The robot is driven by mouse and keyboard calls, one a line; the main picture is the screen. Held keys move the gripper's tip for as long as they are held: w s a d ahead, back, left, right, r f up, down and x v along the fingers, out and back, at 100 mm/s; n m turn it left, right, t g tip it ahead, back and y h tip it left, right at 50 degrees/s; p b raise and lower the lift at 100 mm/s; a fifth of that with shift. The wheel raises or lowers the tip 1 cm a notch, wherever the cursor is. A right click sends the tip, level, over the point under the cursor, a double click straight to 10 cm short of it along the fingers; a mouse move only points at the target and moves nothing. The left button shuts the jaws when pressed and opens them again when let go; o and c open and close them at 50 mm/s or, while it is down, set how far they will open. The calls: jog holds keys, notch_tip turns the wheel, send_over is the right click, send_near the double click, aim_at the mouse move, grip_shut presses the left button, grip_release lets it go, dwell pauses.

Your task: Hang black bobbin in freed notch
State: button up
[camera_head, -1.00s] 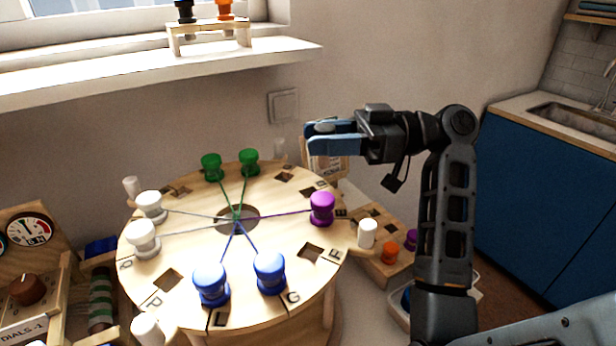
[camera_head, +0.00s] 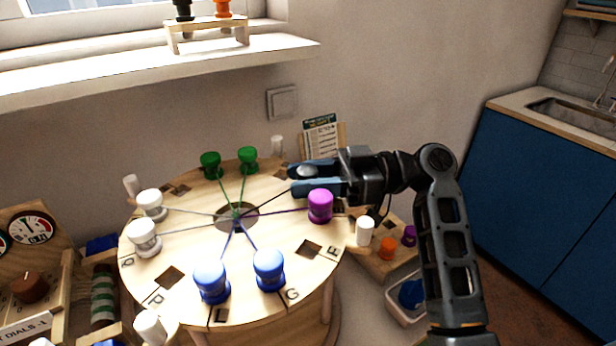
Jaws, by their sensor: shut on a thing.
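The round wooden board (camera_head: 190,255) carries bobbins around its rim, with threads running to a dark centre hole (camera_head: 237,216). My gripper (camera_head: 305,180) is over the board's back right rim, just behind the purple bobbin (camera_head: 320,206). It is shut on a small bobbin (camera_head: 308,171), mostly hidden by the fingers; only a greyish top shows. A dark thread runs from the centre hole to it, which fits the black bobbin. The fingers cover the rim notches below, and I cannot tell whether the bobbin touches the board. Empty square notches show at front right (camera_head: 309,249) and front left (camera_head: 169,278).
Blue bobbins (camera_head: 269,270), white bobbins (camera_head: 144,238) and green bobbins (camera_head: 247,160) stand on the board. White pegs (camera_head: 365,231) surround it. A windowsill rack (camera_head: 208,34) holds a black and an orange bobbin. A card (camera_head: 321,138) stands behind my gripper.

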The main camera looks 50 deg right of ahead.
jog(key=o, duration=0.8)
jog(key=shift+f, duration=0.1)
jog(key=shift+r, duration=0.2)
jog(key=b+v, duration=0.2)
jog(key=v, duration=1)
